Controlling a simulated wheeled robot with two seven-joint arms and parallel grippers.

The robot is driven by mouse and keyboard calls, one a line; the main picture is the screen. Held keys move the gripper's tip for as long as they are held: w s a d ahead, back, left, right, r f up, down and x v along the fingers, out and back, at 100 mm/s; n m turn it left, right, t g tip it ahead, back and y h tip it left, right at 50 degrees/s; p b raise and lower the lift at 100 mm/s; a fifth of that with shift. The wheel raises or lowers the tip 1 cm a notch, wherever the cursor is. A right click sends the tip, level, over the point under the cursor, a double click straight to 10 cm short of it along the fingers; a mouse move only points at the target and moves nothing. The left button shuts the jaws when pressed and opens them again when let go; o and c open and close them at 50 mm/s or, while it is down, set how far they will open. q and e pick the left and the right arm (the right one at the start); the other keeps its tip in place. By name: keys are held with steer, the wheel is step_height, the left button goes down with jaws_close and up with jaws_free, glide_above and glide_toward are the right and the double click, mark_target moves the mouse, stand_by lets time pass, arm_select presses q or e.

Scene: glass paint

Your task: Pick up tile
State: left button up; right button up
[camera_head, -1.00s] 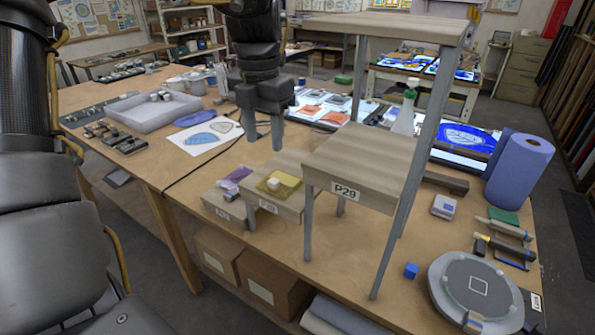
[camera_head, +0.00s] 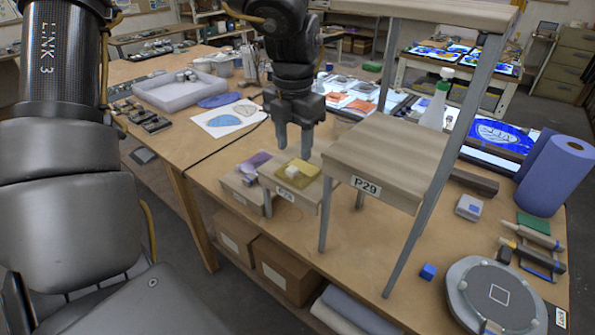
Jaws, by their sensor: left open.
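A yellow tile (camera_head: 308,169) lies on the middle wooden step stand (camera_head: 313,193), with a small whitish block (camera_head: 291,171) on it. A purple tile (camera_head: 253,161) lies on the lower stand (camera_head: 231,181) to its left. My left gripper (camera_head: 294,150) points down, open, with its two fingers apart and nothing seen between them. Its fingertips appear just above the far edge of the yellow tile in the picture; the exact height gap is hard to tell. My right gripper is not in view.
The taller P29 stand (camera_head: 388,160) is close to the right of the yellow tile, with a still higher shelf and its metal posts beside it. A spray bottle (camera_head: 437,108), a blue paper roll (camera_head: 554,175) and a round turntable (camera_head: 495,297) stand further right.

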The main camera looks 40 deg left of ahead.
mark_target(293, 168)
arm_select(q)
steer(key=f, duration=0.1)
steer(key=f+p, duration=0.1)
steer(key=f, duration=0.1)
steer(key=shift+s+f, duration=0.25)
steer(key=shift+f, duration=0.65)
steer(key=shift+c, duration=0.8)
jaws_close()
